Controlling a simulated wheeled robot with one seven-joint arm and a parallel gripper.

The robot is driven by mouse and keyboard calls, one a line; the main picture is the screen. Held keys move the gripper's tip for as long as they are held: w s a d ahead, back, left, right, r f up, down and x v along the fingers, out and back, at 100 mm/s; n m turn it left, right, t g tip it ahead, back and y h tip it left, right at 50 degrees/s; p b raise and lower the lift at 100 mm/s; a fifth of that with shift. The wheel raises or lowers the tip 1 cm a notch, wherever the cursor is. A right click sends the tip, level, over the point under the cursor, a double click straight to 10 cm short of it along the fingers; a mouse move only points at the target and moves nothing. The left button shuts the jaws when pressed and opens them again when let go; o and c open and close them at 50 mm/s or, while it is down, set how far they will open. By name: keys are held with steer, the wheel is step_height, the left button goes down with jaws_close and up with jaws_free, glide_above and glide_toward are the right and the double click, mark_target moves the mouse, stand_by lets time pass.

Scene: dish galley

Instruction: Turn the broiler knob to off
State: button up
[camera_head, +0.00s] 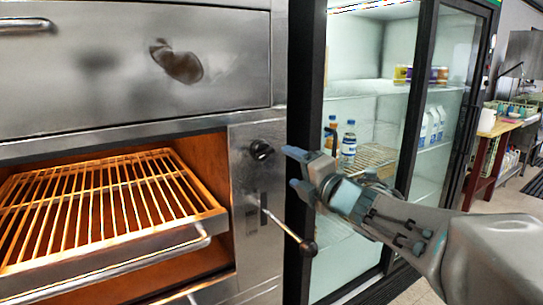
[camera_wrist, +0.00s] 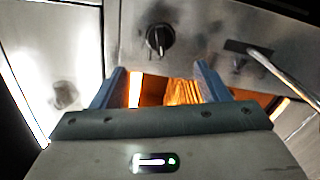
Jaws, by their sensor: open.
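The broiler knob (camera_head: 261,150) is a small black knob on the steel panel right of the glowing broiler opening. In the wrist view the knob (camera_wrist: 159,38) sits upper middle, ahead of the fingers, with its grip bar about upright. My gripper (camera_head: 292,168) is open and empty, just right of the knob and apart from it in the head view. In the wrist view my gripper (camera_wrist: 160,75) has its two blue fingers spread wide, with the knob beyond their tips and nothing between them.
A lever with a ball end (camera_head: 290,230) sticks out below the knob; it also crosses the wrist view (camera_wrist: 285,72). The broiler rack (camera_head: 110,205) with its front handle is at left. A glass-door fridge (camera_head: 415,110) with bottles stands behind my arm.

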mark_target(267, 154)
steer(key=x, duration=1.2)
steer(key=shift+p, duration=0.35)
steer(key=c, duration=1)
